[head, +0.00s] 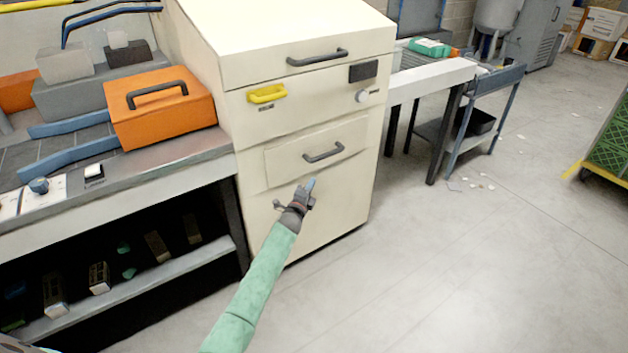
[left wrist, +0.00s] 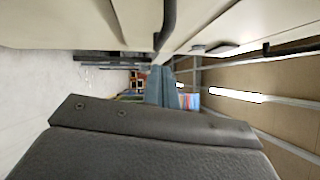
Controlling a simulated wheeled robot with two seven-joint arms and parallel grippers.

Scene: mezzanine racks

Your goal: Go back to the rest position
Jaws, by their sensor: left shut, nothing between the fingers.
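My left arm, in a green sleeve, reaches up from the bottom of the head view. Its gripper (head: 309,186) is in front of the cream cabinet (head: 310,222), just below the dark handle (head: 323,152) of the lower drawer. The gripper is shut and empty; its closed fingers (left wrist: 162,88) also show in the left wrist view. There, a dark handle (left wrist: 167,25) and cream cabinet panels are close by. I cannot tell whether the fingertips touch the cabinet front. My right gripper is not in view.
A workbench with an orange box (head: 163,107) stands left of the cabinet, above a dark shelf (head: 130,290). A white table (head: 432,78) and a blue cart (head: 486,85) stand to the right.

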